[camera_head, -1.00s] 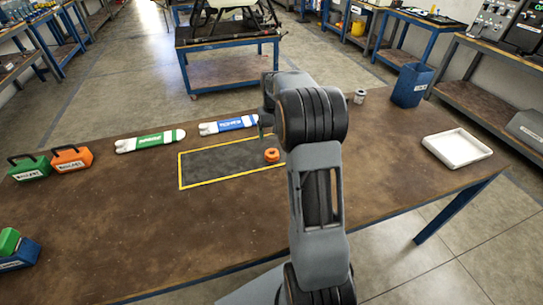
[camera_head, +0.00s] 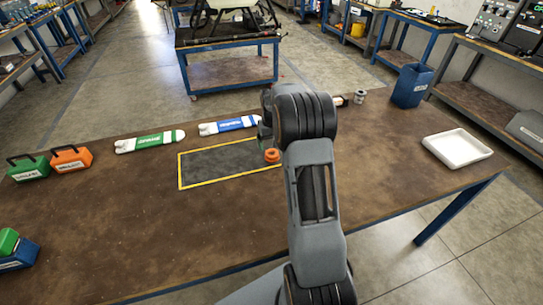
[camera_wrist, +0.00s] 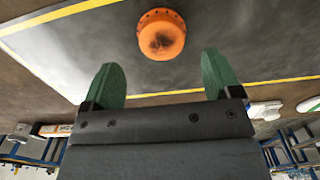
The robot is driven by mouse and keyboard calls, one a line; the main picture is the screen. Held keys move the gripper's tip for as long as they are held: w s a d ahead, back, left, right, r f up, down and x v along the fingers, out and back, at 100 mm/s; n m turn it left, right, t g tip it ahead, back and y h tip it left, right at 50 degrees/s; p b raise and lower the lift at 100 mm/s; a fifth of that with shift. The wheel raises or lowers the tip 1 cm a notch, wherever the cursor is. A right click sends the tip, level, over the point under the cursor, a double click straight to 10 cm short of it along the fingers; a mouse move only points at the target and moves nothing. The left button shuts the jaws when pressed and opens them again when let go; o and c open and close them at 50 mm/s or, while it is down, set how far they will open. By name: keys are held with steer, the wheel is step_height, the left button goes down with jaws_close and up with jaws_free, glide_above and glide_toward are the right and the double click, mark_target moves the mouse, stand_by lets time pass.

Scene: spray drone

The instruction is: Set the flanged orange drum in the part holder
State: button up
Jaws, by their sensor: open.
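The flanged orange drum (camera_head: 272,156) stands on the dark mat with a yellow border (camera_head: 222,163), near its right end. In the wrist view the drum (camera_wrist: 161,34) shows from above, with a wider rim and a dark patch on top. My gripper (camera_wrist: 160,74) is open and empty; its two green fingers point toward the drum, which lies beyond the tips. In the head view my arm mostly hides the gripper (camera_head: 263,137), close to the drum. I cannot tell for sure which thing is the part holder; a small grey cylindrical piece (camera_head: 360,96) stands at the far table edge.
A blue bin (camera_head: 411,86) stands at the far right and a white tray (camera_head: 457,148) at the right. Green (camera_head: 29,168) and orange (camera_head: 71,158) handled boxes stand left.

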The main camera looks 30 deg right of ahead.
mark_target(272, 153)
steer(key=shift+a+f, duration=0.1)
steer(key=shift+f, duration=2.2)
steer(key=c, duration=1.1)
steer(key=shift+r, duration=0.1)
